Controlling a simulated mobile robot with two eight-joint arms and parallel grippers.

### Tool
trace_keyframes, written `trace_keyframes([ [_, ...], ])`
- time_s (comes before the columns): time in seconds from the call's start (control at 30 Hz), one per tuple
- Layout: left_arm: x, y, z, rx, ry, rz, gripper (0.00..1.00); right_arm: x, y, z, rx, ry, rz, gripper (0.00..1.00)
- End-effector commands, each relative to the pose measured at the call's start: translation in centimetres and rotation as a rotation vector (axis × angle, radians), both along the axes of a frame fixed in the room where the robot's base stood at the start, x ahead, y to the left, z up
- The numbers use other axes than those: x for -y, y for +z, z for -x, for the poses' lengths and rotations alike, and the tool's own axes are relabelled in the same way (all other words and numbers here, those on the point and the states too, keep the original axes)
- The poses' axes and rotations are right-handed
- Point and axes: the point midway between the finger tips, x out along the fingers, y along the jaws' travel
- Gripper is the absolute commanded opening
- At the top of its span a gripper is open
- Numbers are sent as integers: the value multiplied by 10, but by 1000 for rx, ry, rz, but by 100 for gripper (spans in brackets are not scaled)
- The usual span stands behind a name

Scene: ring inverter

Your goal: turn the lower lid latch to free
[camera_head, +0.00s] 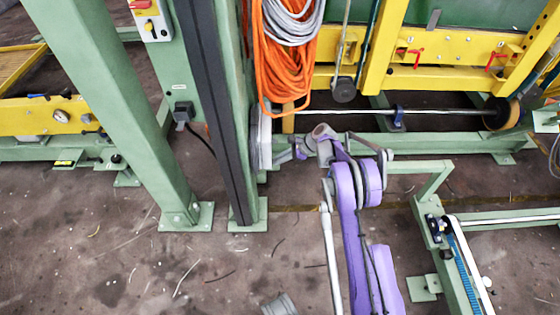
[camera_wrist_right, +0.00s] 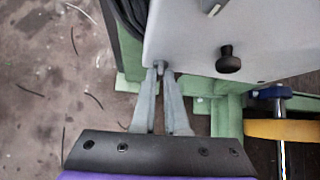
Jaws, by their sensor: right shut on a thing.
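The lid is a light grey panel (camera_wrist_right: 210,45), seen face on in the right wrist view. In the head view the lid (camera_head: 262,142) shows almost edge on, beside the green column. The lower lid latch (camera_wrist_right: 161,65) is a small grey piece at the lid's edge, mostly hidden between my fingertips. My right gripper (camera_wrist_right: 160,75) is shut on it, its two grey fingers narrowing toward the tips. In the head view my right gripper (camera_head: 283,154) reaches left to the lid. How far the latch is turned cannot be told. My left gripper is not in view.
A black knob (camera_wrist_right: 228,58) stands out from the lid close to the gripper. Orange cable coils (camera_head: 285,60) hang above my right gripper. A green post (camera_head: 125,110) stands at left. A green conveyor frame (camera_head: 440,230) is at right. Floor in front is mostly clear.

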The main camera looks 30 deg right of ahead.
Motion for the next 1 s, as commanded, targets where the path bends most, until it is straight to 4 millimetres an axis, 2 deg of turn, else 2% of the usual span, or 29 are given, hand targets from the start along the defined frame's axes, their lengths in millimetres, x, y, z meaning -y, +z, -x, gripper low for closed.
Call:
trace_keyframes([
  [0.33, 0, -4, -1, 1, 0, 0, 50, -1, 0, -3, -120, 1, -78, 0],
  [0.9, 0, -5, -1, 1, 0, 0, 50, -2, 0, -4, -143, 3, -93, 0],
  [0.93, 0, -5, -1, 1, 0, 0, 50, -2, 0, -4, -143, 3, -93, 16],
  [1.0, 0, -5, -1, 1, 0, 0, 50, -2, 0, -4, -143, 3, -93, 29],
])
